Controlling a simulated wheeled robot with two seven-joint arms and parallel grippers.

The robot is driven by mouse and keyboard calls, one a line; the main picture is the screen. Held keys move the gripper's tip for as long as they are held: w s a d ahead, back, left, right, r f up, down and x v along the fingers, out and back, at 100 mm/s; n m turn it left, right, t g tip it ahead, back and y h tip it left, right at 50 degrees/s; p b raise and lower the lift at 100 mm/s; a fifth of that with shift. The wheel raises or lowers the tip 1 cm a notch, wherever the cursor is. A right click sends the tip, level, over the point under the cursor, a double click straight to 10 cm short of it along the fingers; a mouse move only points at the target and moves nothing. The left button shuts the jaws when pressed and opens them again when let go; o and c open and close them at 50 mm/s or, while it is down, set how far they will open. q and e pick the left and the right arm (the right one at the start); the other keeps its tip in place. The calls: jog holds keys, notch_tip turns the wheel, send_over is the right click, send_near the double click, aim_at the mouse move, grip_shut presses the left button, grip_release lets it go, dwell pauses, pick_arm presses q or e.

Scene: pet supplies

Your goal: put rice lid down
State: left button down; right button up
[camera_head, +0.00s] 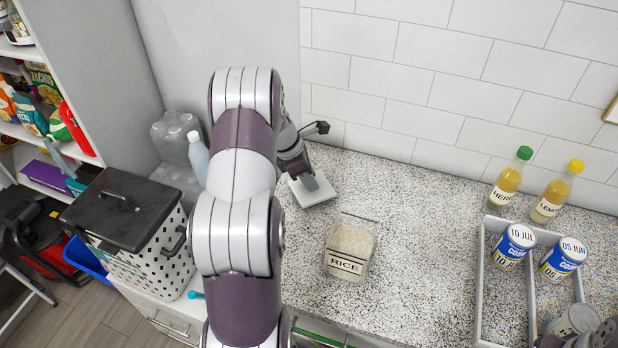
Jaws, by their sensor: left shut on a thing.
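The clear rice container (347,266), labelled RICE, stands upright on the speckled counter and looks open at the top. The white square rice lid (321,193) is behind and to the left of it, apart from it. My left gripper (309,181) is shut on the lid from above. The lid lies flat at or just above the counter; I cannot tell whether it touches. My arm hides part of the counter to the left. Grey parts at the bottom right corner may be my right arm; its fingers do not show clearly.
A grey tray (478,290) with two blue cans (513,246) (562,259) is at the right. Two yellow bottles (508,184) (553,195) stand behind it. A tiled wall (420,70) closes the back. Clear containers (176,140) and a black-lidded basket (130,205) are left. Counter between container and tray is clear.

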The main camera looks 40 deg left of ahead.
pick_arm(q)
jog(key=shift+a+f, duration=0.1)
jog(key=shift+f, duration=0.55)
jog(key=c, duration=0.8)
grip_release()
jog(key=shift+f, duration=0.1)
jog(key=shift+c, duration=0.2)
jog(key=v, duration=1.2)
jog(key=shift+p, duration=0.3)
